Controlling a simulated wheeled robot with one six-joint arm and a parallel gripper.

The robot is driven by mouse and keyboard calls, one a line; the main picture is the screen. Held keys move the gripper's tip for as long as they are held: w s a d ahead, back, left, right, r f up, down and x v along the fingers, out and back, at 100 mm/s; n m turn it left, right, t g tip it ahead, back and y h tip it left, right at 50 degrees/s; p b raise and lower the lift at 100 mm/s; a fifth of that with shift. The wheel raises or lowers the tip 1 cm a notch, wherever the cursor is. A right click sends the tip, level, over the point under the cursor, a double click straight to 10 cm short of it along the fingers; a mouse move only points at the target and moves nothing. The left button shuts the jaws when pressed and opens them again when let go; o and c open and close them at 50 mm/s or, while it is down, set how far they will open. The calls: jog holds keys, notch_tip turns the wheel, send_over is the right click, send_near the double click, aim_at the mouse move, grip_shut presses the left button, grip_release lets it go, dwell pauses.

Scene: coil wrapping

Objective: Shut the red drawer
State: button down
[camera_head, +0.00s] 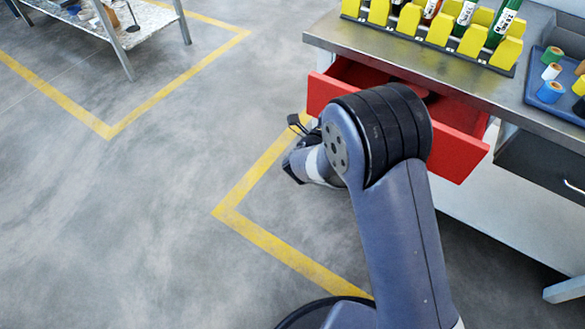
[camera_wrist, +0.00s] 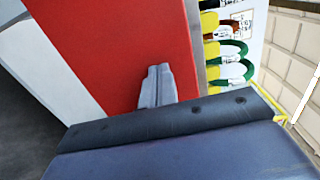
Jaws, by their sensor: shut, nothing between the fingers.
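The red drawer (camera_head: 462,150) is pulled out from under the metal-topped workbench, and part of its inside shows in the head view. My arm hides the middle of its front. In the wrist view the flat red drawer front (camera_wrist: 115,40) fills much of the upper left. My gripper (camera_wrist: 158,72) is shut and empty, with its fingertips in front of the red face. I cannot tell whether they touch it. In the head view my arm hides the fingertips.
A dark drawer (camera_head: 545,165) is right of the red one. The floor left of the yellow line (camera_head: 285,252) is clear.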

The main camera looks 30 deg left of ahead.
jog(key=w, duration=1.3)
jog(key=shift+p, duration=0.3)
jog(key=shift+w+r, duration=0.15)
jog(key=shift+w, duration=0.05)
jog(key=shift+r, duration=0.15)
